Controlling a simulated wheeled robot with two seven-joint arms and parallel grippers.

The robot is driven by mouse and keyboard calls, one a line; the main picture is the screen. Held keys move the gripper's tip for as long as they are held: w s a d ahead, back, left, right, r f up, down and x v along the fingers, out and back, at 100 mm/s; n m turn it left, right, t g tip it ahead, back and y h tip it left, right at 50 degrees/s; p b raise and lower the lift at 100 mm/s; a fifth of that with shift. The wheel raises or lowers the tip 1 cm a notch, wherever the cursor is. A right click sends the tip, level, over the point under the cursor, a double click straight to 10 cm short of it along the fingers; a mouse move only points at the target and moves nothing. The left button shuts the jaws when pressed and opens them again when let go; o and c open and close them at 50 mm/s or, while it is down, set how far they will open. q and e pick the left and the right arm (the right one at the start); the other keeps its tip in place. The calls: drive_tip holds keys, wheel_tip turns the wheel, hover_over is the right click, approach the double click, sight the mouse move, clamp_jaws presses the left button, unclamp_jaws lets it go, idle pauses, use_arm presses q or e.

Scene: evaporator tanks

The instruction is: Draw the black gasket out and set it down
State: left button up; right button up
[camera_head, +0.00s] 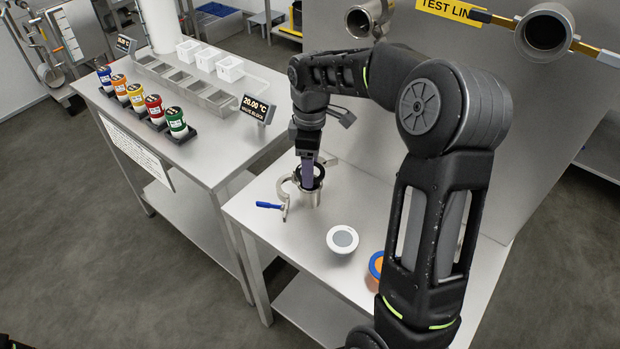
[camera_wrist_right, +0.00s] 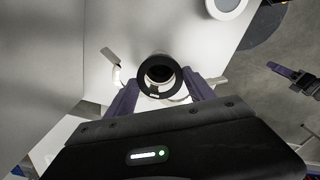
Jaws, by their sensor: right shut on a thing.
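The black gasket (camera_head: 319,172) is a dark ring at the mouth of a short steel pipe fitting (camera_head: 311,197) on the right-hand table. My right gripper (camera_head: 309,175) points down there with its purple fingers. In the right wrist view, the gasket (camera_wrist_right: 148,89) lies between the fingers of my right gripper (camera_wrist_right: 162,82), which is shut on it. I cannot tell whether the ring still touches the fitting. A dark, purple-fingered part at the right edge of the wrist view looks like my left gripper (camera_wrist_right: 288,74); its opening is unclear.
An open clamp with a blue handle (camera_head: 268,205) lies beside the fitting. A white-rimmed grey disc (camera_head: 342,239) and a blue-and-orange part (camera_head: 376,265) lie nearer on the table. Bare tabletop shows left of the disc. A panel with pipe ports (camera_head: 546,32) stands behind.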

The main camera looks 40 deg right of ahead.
drive_tip(key=shift+r+p, duration=1.15)
drive_tip(key=shift+r, duration=0.65)
